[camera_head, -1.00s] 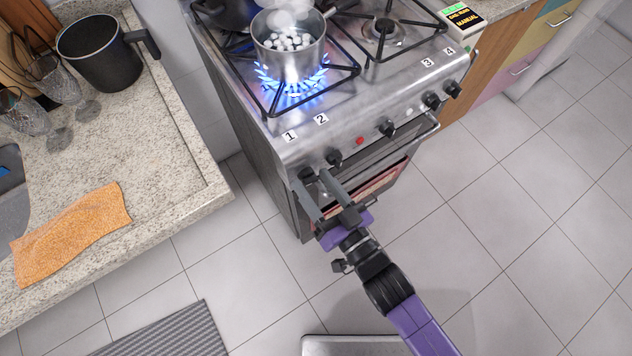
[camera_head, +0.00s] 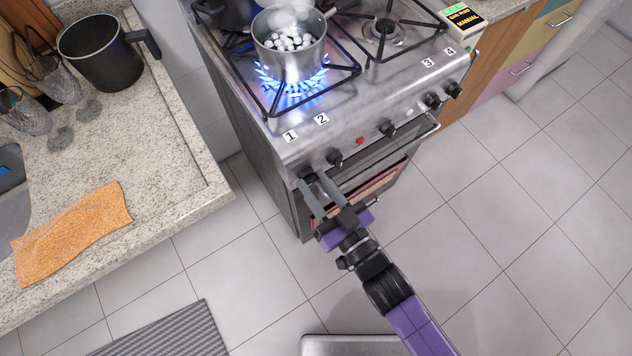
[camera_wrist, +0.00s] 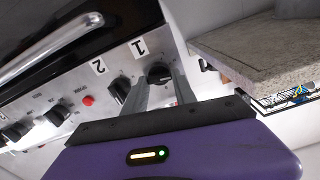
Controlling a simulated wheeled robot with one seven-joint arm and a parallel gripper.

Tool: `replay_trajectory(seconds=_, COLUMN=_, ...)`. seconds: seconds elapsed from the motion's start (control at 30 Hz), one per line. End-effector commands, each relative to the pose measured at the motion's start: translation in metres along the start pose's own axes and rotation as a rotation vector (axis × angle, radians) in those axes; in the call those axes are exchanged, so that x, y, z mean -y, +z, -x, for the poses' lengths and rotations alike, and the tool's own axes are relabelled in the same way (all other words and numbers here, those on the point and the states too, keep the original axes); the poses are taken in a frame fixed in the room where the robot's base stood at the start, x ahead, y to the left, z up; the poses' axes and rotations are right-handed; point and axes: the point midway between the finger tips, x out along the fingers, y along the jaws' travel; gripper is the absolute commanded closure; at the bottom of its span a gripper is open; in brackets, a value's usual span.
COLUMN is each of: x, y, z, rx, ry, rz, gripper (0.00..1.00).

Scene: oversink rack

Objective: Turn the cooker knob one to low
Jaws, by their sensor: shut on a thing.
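Cooker knob one (camera_head: 308,173) is the leftmost black knob on the steel front of the cooker (camera_head: 345,125), below the label "1" (camera_head: 290,136). In the wrist view, the knob (camera_wrist: 159,73) sits between the two grey fingers, partly hidden by them. My gripper (camera_head: 312,181) is shut on this knob from the front; its fingers also show in the wrist view (camera_wrist: 160,82). Knob two (camera_head: 334,158) is just to the right in the head view. A blue flame (camera_head: 290,86) burns under the steaming pot (camera_head: 287,55). I cannot read the knob's exact setting.
The granite counter (camera_head: 170,165) edge lies left of the cooker, with a dark pot (camera_head: 98,60), glasses and an orange cloth (camera_head: 72,232). The oven handle (camera_head: 425,135) runs below the knobs.

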Motion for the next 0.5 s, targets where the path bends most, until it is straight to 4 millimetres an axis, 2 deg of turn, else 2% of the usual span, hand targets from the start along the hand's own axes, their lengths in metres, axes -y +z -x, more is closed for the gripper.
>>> replay_trajectory(seconds=0.5, x=0.0017, y=0.0003, z=0.0002, rx=0.0, ry=0.001, rz=0.484, gripper=1.0)
